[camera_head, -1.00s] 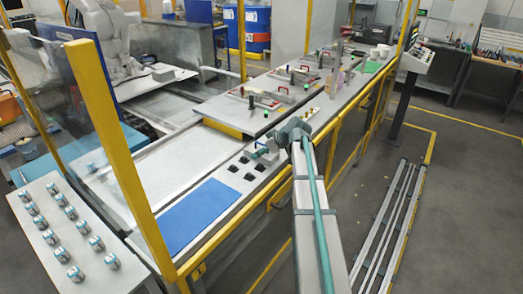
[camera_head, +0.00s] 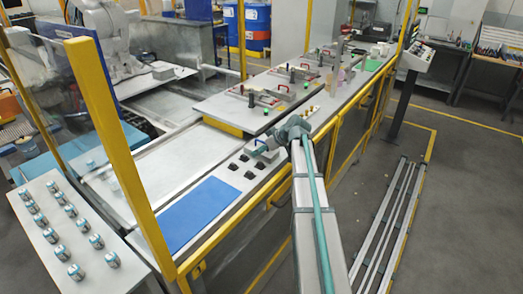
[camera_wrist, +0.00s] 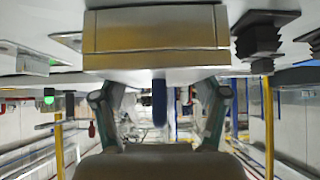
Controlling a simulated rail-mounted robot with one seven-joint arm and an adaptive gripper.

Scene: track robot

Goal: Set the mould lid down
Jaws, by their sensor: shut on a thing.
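The mould lid, apparently the brass-coloured block (camera_wrist: 156,29), is large at the top of the wrist view, which looks upside down. My gripper (camera_wrist: 159,85) is shut on it, with a finger on each side. The fingertips are partly hidden behind the block. A dark blue upright piece shows just below the block, between the fingers. In the head view my gripper (camera_head: 262,150) is low over the near side of the worktable, beside the black fittings (camera_head: 249,164). The lid is small there, and I cannot tell whether it touches the table.
A blue mat (camera_head: 198,214) lies on the table in front of the black fittings. A grey raised plate (camera_head: 238,108) with clamps stands behind them. Yellow posts and a rail (camera_head: 105,140) edge the cell. A side table (camera_head: 50,250) holds several small cylinders.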

